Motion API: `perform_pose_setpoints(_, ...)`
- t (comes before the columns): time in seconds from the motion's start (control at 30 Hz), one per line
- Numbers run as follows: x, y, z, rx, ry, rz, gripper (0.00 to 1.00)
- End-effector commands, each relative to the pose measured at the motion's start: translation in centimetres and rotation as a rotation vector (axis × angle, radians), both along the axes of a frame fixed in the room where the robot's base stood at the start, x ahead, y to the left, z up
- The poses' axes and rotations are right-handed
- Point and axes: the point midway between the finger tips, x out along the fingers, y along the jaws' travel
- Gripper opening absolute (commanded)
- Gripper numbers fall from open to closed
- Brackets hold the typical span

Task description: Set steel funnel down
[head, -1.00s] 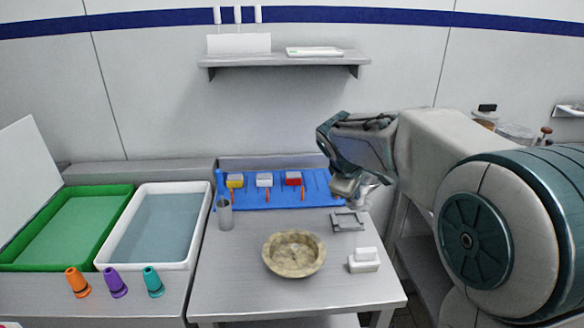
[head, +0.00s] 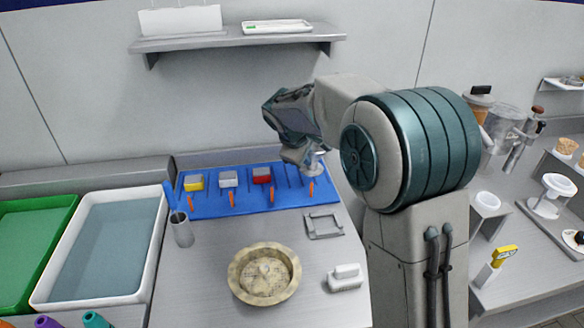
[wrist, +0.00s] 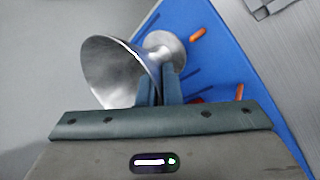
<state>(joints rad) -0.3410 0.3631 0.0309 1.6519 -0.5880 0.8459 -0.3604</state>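The steel funnel (wrist: 112,72) is in my gripper (wrist: 161,86); its wide, shiny cone opens to the left in the wrist view, with a smaller round steel end (wrist: 166,48) beside the fingertips. The two fingers are close together on its narrow part, which they partly hide. In the head view the funnel (head: 314,165) hangs under my gripper (head: 305,160), small and partly hidden. It is over the right end of the blue mat (head: 240,205); I cannot tell the exact gap below it.
In front are a grey frame (head: 323,225), a stone bowl (head: 264,274), a white block (head: 345,278) and a metal cup (head: 182,230). A shelf (head: 235,40) hangs above.

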Motion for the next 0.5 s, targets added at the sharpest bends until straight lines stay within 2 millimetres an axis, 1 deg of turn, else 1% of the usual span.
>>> perform_pose_setpoints(0.03, 0.8, 0.7, -0.5, -0.002, 0.002, 0.003, 0.0)
perform_pose_setpoints(0.1, 1.7, 1.6, -1.2, -0.001, 0.001, 0.003, 0.0)
perform_pose_setpoints(0.2, 2.7, 2.4, -2.0, -0.001, 0.001, 0.002, 0.0)
perform_pose_setpoints(0.33, 3.4, 3.0, -2.6, 0.0, -0.001, 0.0, 0.0)
perform_pose_setpoints(0.43, 3.5, 3.1, -3.0, -0.001, 0.0, -0.001, 0.0)
perform_pose_setpoints(0.5, 3.5, 3.1, -3.6, -0.002, 0.001, 0.0, 0.0)
